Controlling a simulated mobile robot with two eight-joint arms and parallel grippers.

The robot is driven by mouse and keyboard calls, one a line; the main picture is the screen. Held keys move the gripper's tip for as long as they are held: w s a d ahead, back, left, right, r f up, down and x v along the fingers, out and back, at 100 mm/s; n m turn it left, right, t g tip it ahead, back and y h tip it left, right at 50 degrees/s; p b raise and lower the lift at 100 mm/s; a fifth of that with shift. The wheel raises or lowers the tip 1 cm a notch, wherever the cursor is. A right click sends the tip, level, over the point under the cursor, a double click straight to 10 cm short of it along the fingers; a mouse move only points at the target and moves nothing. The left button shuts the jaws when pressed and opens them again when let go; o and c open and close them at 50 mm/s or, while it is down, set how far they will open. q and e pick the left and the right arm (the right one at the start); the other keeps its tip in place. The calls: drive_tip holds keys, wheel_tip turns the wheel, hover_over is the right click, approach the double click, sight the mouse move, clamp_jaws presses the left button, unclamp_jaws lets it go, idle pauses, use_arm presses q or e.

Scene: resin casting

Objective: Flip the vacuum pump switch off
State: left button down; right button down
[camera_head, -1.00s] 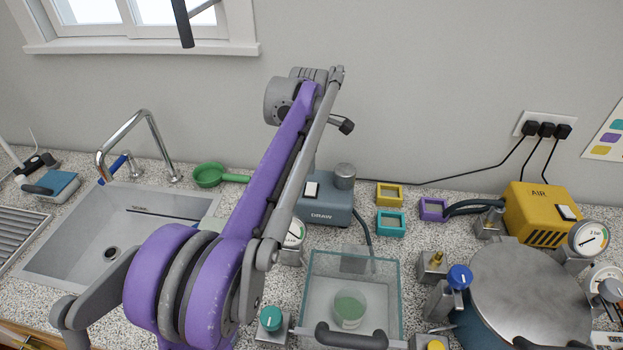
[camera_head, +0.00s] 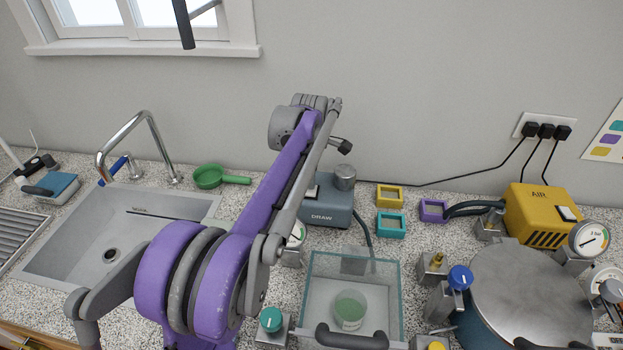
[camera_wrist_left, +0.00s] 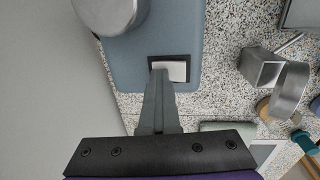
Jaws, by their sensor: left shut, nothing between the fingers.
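In the head view my purple left arm hides the fingers and covers part of the pump. My right gripper is not in view.
The glass chamber (camera_head: 394,290) holds a green cup (camera_head: 350,309). A teal-knobbed valve (camera_head: 271,319) stands left of it. Small yellow (camera_head: 390,187) and teal (camera_head: 391,214) frames lie right of the pump. The sink (camera_head: 60,250) is at left; the yellow AIR unit (camera_head: 530,205) is at right.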

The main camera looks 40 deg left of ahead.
use_arm(q)
drive_tip(key=shift+s+d+f, duration=0.1)
drive_tip(key=shift+s+f, duration=0.05)
drive_tip(key=shift+s+d, duration=0.2)
drive_tip(key=shift+s, duration=0.1)
drive_tip(key=shift+s+d, duration=0.1)
drive_tip(key=shift+s, duration=0.2)
drive_tip(key=shift+w, duration=0.1)
